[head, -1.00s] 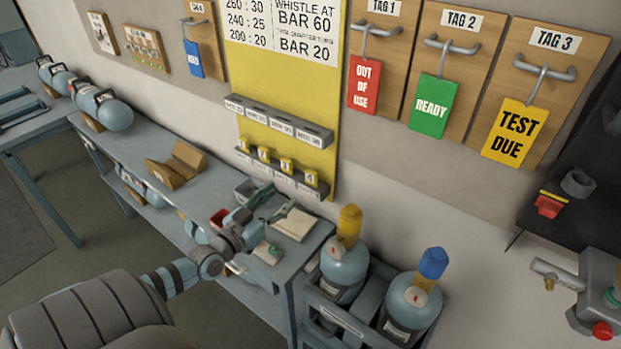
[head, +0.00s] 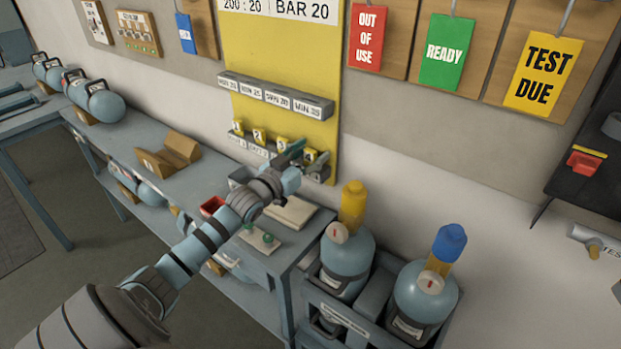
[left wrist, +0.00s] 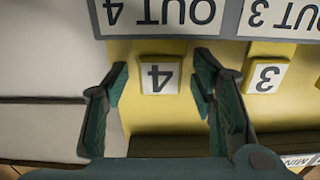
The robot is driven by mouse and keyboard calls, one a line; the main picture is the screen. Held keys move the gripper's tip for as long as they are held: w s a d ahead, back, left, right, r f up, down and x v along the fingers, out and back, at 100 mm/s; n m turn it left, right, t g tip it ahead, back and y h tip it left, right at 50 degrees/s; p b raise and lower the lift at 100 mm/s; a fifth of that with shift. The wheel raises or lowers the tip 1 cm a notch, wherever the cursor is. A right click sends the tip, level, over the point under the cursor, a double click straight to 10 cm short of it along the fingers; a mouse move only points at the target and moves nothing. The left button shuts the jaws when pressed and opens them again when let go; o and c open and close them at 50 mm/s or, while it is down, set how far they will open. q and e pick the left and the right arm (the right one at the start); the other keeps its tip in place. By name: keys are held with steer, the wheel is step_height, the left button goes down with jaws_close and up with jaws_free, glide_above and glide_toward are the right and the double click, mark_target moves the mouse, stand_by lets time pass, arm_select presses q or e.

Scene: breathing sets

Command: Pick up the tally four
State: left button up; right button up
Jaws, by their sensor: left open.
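The tally four is a yellow tag with a white face and a black 4. In the left wrist view the tally four (left wrist: 160,76) appears upside down, under the "OUT 4" label. In the head view the tally four (head: 310,155) is at the right end of the lower grey rail and partly hidden by my gripper. My left gripper (head: 304,160) is open in front of it. In the left wrist view my left gripper's fingers (left wrist: 160,88) stand on either side of the tally, apart from it. My right gripper is in neither view.
Tally three (left wrist: 266,76) hangs close beside it. The upper grey rail (head: 275,95) runs above on the yellow board (head: 285,55). Below are a bench (head: 150,160) with an open pad (head: 292,211), and two cylinders (head: 347,255) in a crate.

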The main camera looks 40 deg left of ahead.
arm_select(q)
steer(key=shift+w, duration=0.25)
steer(key=shift+r, duration=0.15)
steer(key=shift+s, duration=0.1)
steer(key=c, duration=1)
steer(key=shift+r+p, duration=0.15)
steer(key=shift+p, duration=0.2)
